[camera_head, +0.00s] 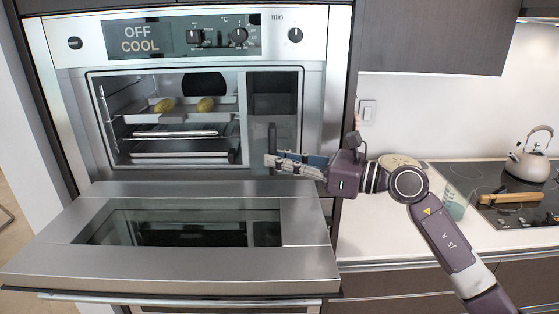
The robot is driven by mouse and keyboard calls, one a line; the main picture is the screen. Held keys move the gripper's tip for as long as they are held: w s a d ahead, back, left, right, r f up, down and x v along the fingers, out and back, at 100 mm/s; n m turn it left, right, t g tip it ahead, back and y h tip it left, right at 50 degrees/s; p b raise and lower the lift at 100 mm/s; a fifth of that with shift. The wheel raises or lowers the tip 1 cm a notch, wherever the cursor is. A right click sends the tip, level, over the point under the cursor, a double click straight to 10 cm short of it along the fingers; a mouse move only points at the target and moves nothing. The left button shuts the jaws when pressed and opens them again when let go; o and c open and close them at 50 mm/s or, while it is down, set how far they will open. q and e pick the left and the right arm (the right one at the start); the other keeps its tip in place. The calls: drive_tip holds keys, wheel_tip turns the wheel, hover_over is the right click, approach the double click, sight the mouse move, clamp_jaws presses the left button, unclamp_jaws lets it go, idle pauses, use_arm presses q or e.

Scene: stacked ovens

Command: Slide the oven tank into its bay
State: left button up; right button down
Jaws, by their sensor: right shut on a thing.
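The oven (312,100) stands open, with its door (300,222) folded down. To the right of its cooking cavity is a tall narrow bay (272,82), dark in its upper part. A pale grey, see-through tank (284,130) shows in the lower part of this bay; how deep it sits is hard to tell. My right gripper (272,160) reaches in from the right, above the lowered door, and is shut on the tank. Its fingers hide part of the tank's lower end. My left gripper is not in view.
Inside the cavity, a tray (150,117) carries two yellow items above wire racks. The display reads OFF and COOL. At the right, a counter (385,235) carries a translucent greenish container (455,203) and a hob with a kettle (530,165). A dark cabinet hangs above.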

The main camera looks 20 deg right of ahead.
drive_tip(key=shift+w+d+r+b, duration=0.1)
drive_tip(key=shift+w+d+b, duration=0.1)
drive_tip(key=shift+w, duration=0.5)
drive_tip(key=shift+w+d+r+b, duration=0.1)
drive_tip(key=shift+w+d, duration=0.1)
drive_tip(key=shift+w, duration=0.45)
drive_tip(key=shift+f+b, duration=0.25)
drive_tip(key=shift+b, duration=0.05)
drive_tip(key=c, duration=1.9)
unclamp_jaws()
drive_tip(key=shift+s, duration=0.1)
drive_tip(key=shift+o, duration=1.1)
drive_tip(key=shift+f, duration=0.2)
drive_tip(key=o, duration=1.7)
drive_tip(key=shift+a+r, duration=0.1)
drive_tip(key=shift+r, duration=0.05)
drive_tip(key=shift+r, duration=0.15)
